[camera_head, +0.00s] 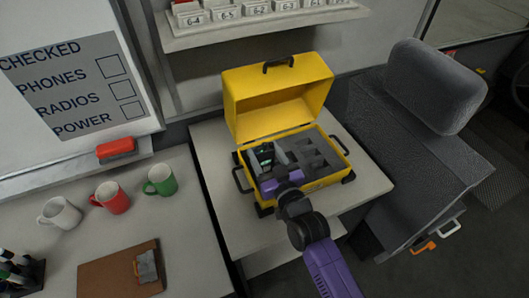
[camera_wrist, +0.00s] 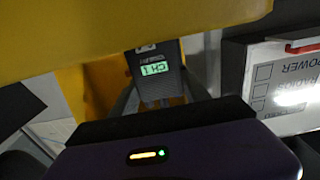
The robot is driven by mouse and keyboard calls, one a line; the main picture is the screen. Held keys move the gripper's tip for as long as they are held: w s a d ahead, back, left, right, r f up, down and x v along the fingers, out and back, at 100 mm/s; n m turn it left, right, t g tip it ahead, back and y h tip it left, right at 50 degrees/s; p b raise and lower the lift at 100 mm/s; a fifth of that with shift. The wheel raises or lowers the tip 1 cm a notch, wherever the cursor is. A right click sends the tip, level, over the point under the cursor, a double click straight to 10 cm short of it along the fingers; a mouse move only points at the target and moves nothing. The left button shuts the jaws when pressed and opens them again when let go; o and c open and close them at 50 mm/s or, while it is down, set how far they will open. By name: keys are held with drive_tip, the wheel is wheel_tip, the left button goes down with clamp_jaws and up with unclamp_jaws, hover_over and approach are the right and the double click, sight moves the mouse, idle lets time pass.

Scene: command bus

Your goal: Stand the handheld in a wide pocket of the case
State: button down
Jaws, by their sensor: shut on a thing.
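The yellow case (camera_head: 247,92) stands open on a light table, its lid tilted up at the back. Its grey foam insert (camera_head: 314,150) has several dark pockets, and those at the right look empty. My gripper (camera_head: 267,156) is over the left part of the case, shut on the dark handheld (camera_head: 266,151). In the wrist view the handheld (camera_wrist: 153,68) shows a lit green "CH 1" screen between the two grey fingers of my gripper (camera_wrist: 160,92). Its lower end is hidden, so I cannot tell whether it is inside a pocket.
A grey seat (camera_head: 425,125) stands right of the case. A shelf with numbered slots (camera_head: 262,22) is above and behind the lid. The case handle (camera_head: 241,181) sticks out left.

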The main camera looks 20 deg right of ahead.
drive_tip(key=shift+f, duration=0.15)
drive_tip(key=c, duration=0.5)
unclamp_jaws()
drive_tip(key=shift+o, duration=0.3)
drive_tip(key=shift+f, duration=0.15)
drive_tip(key=s+b, duration=0.2)
drive_tip(key=s, duration=0.5)
drive_tip(key=shift+s, duration=0.35)
